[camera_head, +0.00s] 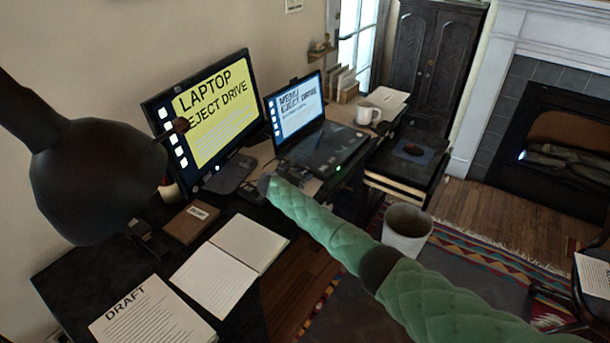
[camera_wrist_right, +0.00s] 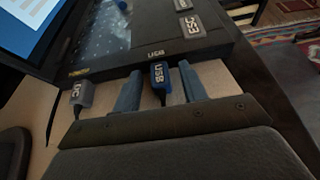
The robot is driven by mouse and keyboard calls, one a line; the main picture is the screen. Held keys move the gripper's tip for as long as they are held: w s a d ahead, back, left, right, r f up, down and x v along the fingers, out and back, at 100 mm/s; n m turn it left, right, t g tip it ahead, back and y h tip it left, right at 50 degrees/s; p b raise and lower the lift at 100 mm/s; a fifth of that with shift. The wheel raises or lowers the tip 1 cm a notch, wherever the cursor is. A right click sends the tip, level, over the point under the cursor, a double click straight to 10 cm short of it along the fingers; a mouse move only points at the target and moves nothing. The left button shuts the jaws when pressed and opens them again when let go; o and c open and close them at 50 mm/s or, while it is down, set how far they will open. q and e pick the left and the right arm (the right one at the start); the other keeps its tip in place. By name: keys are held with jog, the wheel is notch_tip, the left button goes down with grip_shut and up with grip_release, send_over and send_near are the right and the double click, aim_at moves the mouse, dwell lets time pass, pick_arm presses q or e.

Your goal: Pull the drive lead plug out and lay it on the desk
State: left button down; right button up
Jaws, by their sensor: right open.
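The blue plug (camera_wrist_right: 158,76) marked USB sits at the edge of the laptop (camera_wrist_right: 150,35), with its dark lead running toward my gripper. My right gripper (camera_wrist_right: 160,73) is open, with one blue finger on each side of this plug. No clear contact shows between fingers and plug. A grey plug (camera_wrist_right: 82,94) with its own lead sits further left on the same edge. In the head view my right gripper (camera_head: 273,177) is at the near left side of the open laptop (camera_head: 325,148); its fingers and the plugs are too small to make out. My left gripper is not in view.
A monitor (camera_head: 215,115) stands left of the laptop. An open notebook (camera_head: 225,262), a small brown book (camera_head: 191,222) and a draft sheet (camera_head: 150,318) lie on the dark desk. A mug (camera_head: 367,114) stands behind the laptop. A black lamp (camera_head: 90,180) hangs at the left.

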dwell(1.1)
jog(key=shift+p, duration=0.45)
grip_shut()
jog(key=shift+s, duration=0.1)
jog(key=shift+s+a+p, duration=0.9)
jog(key=shift+s+p, duration=0.2)
jog(key=shift+s+a+p, duration=0.9)
jog(key=shift+s+p, duration=0.05)
jog(key=shift+s, duration=0.25)
